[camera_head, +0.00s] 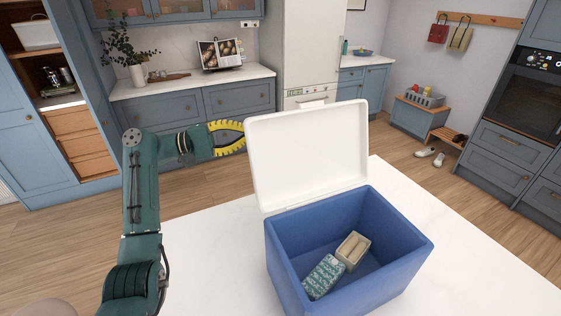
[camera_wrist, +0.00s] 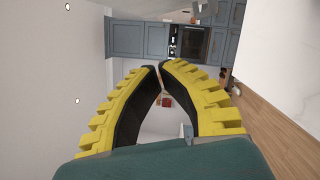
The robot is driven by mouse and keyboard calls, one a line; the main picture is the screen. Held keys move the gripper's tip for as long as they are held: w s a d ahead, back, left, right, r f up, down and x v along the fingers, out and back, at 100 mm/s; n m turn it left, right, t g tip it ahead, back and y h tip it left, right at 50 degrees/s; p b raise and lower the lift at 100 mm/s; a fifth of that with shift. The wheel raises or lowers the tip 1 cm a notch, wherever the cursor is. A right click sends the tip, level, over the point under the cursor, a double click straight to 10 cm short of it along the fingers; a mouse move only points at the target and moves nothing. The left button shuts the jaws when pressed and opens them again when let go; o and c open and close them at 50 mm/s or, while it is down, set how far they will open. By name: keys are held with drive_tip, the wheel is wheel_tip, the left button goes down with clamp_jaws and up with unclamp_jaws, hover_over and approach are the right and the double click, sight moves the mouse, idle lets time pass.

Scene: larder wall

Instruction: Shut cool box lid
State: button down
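The blue cool box (camera_head: 290,262) stands on the white worktop with its white lid (camera_head: 308,152) raised upright along its far side. Inside lie a teal patterned pack (camera_head: 323,277) and a beige block (camera_head: 353,250). My gripper (camera_head: 243,136) is raised left of the lid, its yellow fingers pointing right toward the lid's left edge. Whether the tips touch the lid or pass behind it, I cannot tell. In the wrist view the gripper (camera_wrist: 160,66) has its fingertips almost together, with nothing seen between them.
The white worktop (camera_head: 462,262) is clear around the box. Behind it are a counter with a vase (camera_head: 138,76) and an open book (camera_head: 220,54), and a tall fridge (camera_head: 311,45). An oven (camera_head: 522,92) stands at the right. Wooden floor (camera_head: 405,165) lies between.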

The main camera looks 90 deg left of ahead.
sight(285, 137)
drive_tip(key=w, duration=0.7)
drive_tip(key=w+p, duration=0.1)
drive_tip(key=w, duration=0.2)
drive_tip(key=shift+w+d+f, duration=0.15)
drive_tip(key=shift+d, duration=0.15)
drive_tip(key=shift+w+d+r, duration=0.2)
drive_tip(key=shift+d, duration=0.15)
drive_tip(key=shift+d+m+b, duration=0.15)
drive_tip(key=shift+m+b, duration=0.15)
